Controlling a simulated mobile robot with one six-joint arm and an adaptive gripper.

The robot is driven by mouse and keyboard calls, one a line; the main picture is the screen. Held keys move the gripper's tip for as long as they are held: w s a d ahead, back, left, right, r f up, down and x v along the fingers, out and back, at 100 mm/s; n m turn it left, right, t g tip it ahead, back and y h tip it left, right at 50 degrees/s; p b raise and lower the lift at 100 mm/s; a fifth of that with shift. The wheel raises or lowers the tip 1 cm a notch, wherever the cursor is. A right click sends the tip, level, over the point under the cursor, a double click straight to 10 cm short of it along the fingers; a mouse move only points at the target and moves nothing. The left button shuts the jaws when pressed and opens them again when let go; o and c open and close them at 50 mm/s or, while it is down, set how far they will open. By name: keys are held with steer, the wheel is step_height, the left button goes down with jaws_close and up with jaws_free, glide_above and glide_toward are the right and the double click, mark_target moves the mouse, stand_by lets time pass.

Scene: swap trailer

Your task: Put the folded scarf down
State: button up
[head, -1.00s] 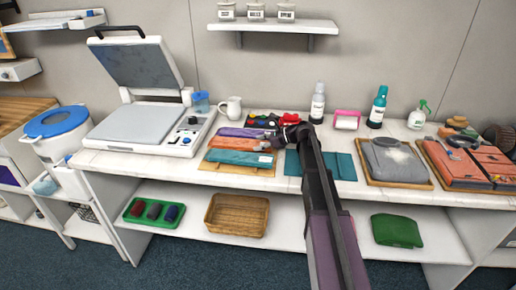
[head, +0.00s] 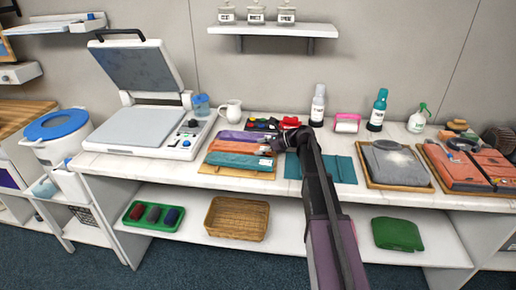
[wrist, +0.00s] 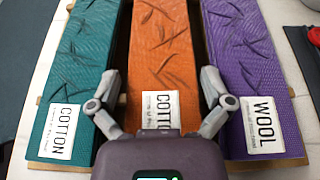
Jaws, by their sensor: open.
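Three folded scarves lie side by side on a wooden tray (head: 235,173). They are a teal one labelled COTTON (wrist: 75,80), an orange one labelled COTTON (wrist: 163,50) and a purple one labelled WOOL (wrist: 245,70). In the head view the teal scarf (head: 238,161) is nearest the front edge, the orange scarf (head: 225,147) is in the middle and the purple scarf (head: 236,136) is at the back. My gripper (wrist: 162,77) is open, its fingers on either side of the orange scarf near its label end. Contact cannot be told. The gripper body hides part of that end.
A teal mat (head: 343,170) lies right of the tray. A grey garment (head: 390,158) on a board and an orange stack (head: 465,168) lie further right. A heat press (head: 140,128) stands left. A white jug (head: 230,111) and several bottles stand behind. The lower shelf holds a basket (head: 238,233).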

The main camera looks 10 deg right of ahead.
steer(key=shift+r, duration=0.15)
steer(key=shift+s+d+r+p, duration=0.1)
steer(key=shift+d+r+p, duration=0.05)
steer(key=shift+d+p, duration=0.15)
steer(key=p+v, duration=0.4)
steer(key=v, duration=0.7)
steer(key=shift+d, duration=0.15)
steer(key=shift+s, duration=0.1)
